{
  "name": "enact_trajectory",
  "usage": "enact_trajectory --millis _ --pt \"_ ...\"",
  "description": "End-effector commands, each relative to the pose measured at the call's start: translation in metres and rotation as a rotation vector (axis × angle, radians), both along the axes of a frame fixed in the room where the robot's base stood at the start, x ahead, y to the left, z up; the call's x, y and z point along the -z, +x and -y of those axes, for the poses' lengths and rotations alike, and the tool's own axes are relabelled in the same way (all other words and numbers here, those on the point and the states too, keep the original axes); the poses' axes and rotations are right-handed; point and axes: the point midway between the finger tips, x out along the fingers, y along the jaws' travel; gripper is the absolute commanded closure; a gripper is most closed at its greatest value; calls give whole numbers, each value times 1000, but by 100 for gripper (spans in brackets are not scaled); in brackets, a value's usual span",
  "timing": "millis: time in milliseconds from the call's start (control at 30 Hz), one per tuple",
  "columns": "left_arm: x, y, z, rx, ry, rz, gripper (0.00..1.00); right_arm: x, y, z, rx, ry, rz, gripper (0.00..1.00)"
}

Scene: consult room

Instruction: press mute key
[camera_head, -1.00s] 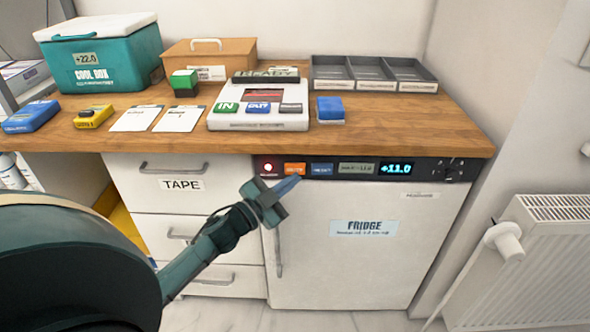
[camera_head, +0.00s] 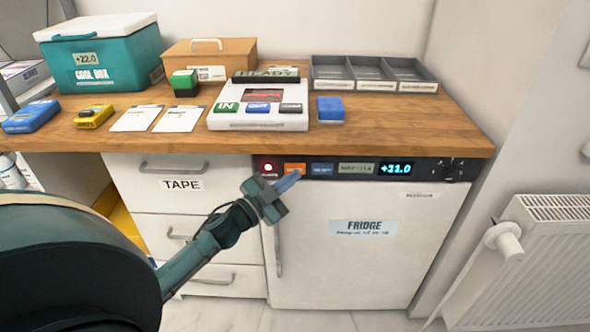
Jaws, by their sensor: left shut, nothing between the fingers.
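The fridge's dark control strip runs under the counter edge. On it an orange key (camera_head: 294,169), whose small label is blurred and fits the mute key, sits between a lit red lamp (camera_head: 268,168) and a blue key (camera_head: 322,170). My left gripper (camera_head: 289,182) is shut and empty, in front of the strip. Its fingertips point up and right and overlap the lower edge of the orange key in the picture. I cannot tell whether they touch it. My right gripper is not in view.
The strip's display (camera_head: 396,169) reads +11.0, with a knob (camera_head: 449,171) to its right. The wooden counter (camera_head: 400,125) overhangs above, holding a white device (camera_head: 258,125), a cool box (camera_head: 105,65) and trays (camera_head: 372,72). A radiator (camera_head: 530,270) stands at the right.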

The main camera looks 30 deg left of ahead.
Motion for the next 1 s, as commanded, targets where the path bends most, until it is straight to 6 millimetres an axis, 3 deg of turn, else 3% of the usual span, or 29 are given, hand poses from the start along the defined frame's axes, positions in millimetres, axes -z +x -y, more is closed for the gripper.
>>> enact_trajectory --millis 1000 --pt "0 8 -5 0 0 0 100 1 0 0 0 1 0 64"
